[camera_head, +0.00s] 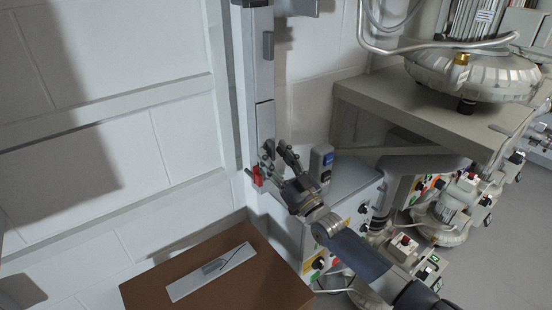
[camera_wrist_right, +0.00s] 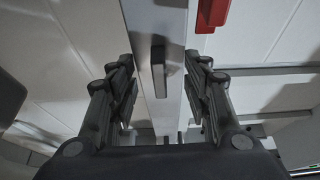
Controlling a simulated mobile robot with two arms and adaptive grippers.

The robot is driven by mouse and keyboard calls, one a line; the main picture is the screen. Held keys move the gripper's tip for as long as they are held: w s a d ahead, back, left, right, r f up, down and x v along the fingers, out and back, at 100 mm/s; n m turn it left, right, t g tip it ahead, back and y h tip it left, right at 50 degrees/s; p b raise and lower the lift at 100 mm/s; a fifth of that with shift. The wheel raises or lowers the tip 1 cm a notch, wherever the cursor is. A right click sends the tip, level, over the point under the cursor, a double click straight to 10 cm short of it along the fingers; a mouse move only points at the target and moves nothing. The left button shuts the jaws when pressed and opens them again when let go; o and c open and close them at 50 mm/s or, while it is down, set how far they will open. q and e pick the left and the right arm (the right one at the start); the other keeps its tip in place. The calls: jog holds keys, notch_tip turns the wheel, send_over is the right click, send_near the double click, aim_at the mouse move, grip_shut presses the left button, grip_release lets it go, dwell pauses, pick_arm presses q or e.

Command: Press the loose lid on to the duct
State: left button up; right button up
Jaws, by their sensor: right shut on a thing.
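The grey duct (camera_head: 260,60) runs down the white wall in the head view. A paler lid section (camera_head: 265,120) lies along its lower part, with a seam above it; I cannot tell how well it sits on the duct. My right gripper (camera_head: 278,154) is at the lower end of this section, shut on it, its fingers reaching in from the right. In the right wrist view the grey strip with a dark raised block (camera_wrist_right: 160,70) runs between the two fingers of my right gripper (camera_wrist_right: 162,90). My left gripper is not in view.
A red part (camera_head: 258,177) sits just below the gripper. A brown box (camera_head: 150,292) with a pale plate (camera_head: 212,272) on top stands below. A grey bench (camera_head: 420,115) with a blower (camera_head: 475,75) and control boxes crowd the right.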

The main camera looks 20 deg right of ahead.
jog(key=shift+w, duration=0.1)
jog(key=o, duration=1.3)
jog(key=shift+a, duration=0.1)
jog(key=shift+c, duration=0.2)
jog(key=shift+f, duration=0.1)
jog(key=v, duration=1.2)
